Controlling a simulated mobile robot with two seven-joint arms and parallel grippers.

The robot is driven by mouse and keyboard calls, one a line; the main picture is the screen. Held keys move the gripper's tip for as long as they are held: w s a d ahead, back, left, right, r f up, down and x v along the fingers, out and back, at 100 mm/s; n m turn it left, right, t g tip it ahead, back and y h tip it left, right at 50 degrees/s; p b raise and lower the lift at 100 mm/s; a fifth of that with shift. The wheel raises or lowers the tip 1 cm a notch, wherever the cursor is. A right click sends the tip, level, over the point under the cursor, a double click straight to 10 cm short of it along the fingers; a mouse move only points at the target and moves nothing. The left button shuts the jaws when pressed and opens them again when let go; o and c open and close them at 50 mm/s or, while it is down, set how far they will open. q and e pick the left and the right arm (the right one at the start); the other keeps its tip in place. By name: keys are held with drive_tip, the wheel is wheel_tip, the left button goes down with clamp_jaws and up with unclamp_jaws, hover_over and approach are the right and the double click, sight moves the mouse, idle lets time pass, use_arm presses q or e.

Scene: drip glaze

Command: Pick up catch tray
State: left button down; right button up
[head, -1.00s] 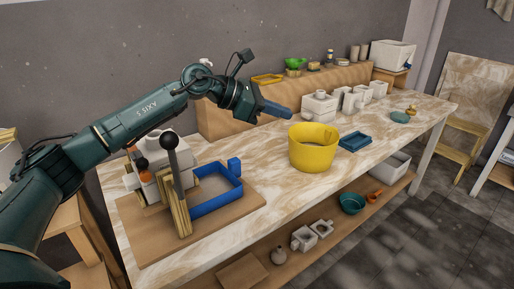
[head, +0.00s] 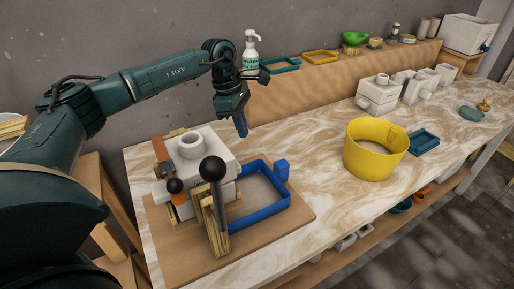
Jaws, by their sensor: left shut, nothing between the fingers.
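A blue tray (head: 262,217) with a raised tab at its right end lies on a brown board, beside a white block mould; its inside looks beige. A smaller dark blue tray (head: 424,143) lies farther right, beside a yellow tub. I cannot tell from looks alone which is the catch tray. My left gripper (head: 241,131) is shut and empty, pointing down above the far side of the larger blue tray, apart from it. My right gripper is not in view.
The white mould (head: 205,158) and an upright lever with a dark ball knob (head: 213,169) crowd the larger tray's left side. The yellow tub (head: 372,155) stands to the right. Bare marbled tabletop (head: 318,150) lies between.

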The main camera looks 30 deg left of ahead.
use_arm(q)
drive_tip(key=p+x, duration=0.1)
drive_tip(key=x, duration=0.9)
drive_tip(key=shift+f+p, duration=0.1)
drive_tip(key=shift+p, duration=0.25)
drive_tip(key=d, duration=0.1)
drive_tip(key=d+p, duration=0.1)
drive_tip(key=shift+w+d+r, duration=0.25)
drive_tip(key=shift+w+d, duration=0.1)
drive_tip(key=shift+w, duration=0.05)
drive_tip(key=shift+w+d+f, duration=0.1)
drive_tip(key=shift+w+d, duration=0.05)
drive_tip(key=shift+d, duration=0.45)
